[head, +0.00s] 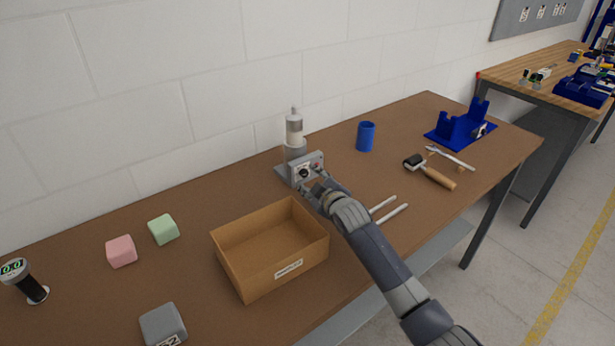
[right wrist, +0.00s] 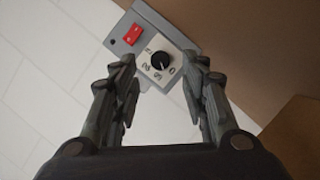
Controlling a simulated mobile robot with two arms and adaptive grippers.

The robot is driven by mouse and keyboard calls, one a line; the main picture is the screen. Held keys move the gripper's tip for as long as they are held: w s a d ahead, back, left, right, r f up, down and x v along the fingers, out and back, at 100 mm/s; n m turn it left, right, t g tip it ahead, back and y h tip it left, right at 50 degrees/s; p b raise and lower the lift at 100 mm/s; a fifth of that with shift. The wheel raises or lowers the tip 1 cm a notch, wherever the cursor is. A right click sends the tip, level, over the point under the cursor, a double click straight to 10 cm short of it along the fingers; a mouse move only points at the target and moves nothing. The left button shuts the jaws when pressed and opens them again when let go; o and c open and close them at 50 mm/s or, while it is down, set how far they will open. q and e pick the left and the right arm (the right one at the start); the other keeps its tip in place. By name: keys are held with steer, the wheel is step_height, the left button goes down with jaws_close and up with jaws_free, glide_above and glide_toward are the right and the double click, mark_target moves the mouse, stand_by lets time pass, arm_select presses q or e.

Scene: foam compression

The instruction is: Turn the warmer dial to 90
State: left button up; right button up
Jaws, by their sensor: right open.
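The warmer (head: 295,150) stands near the wall with a bottle-like cylinder on it and a grey control box at its front. Its black dial (head: 304,173) faces me. In the right wrist view the dial (right wrist: 161,61) sits on a white numbered plate, with a red switch (right wrist: 132,34) beside it. The dial's exact setting is too small to read for certain. My right gripper (head: 314,187) is close in front of the control box. In the right wrist view its open fingers (right wrist: 160,92) frame the dial from either side, apart from it. My left gripper is not in view.
An open cardboard box (head: 270,255) lies just left of my right arm. Two pale rods (head: 388,209) lie to its right. A blue cup (head: 366,136), a roller (head: 430,171) and a blue stand (head: 462,126) are farther right. Pink (head: 121,251) and green (head: 163,229) foam blocks lie left.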

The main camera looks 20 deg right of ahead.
mark_target(305, 174)
steer(key=shift+x, duration=1.05)
steer(key=shift+w+a+f, duration=0.1)
steer(key=shift+w, duration=0.45)
steer(key=shift+w+f, duration=0.1)
steer(key=shift+w, duration=0.05)
steer(key=shift+c, duration=0.6)
jaws_close()
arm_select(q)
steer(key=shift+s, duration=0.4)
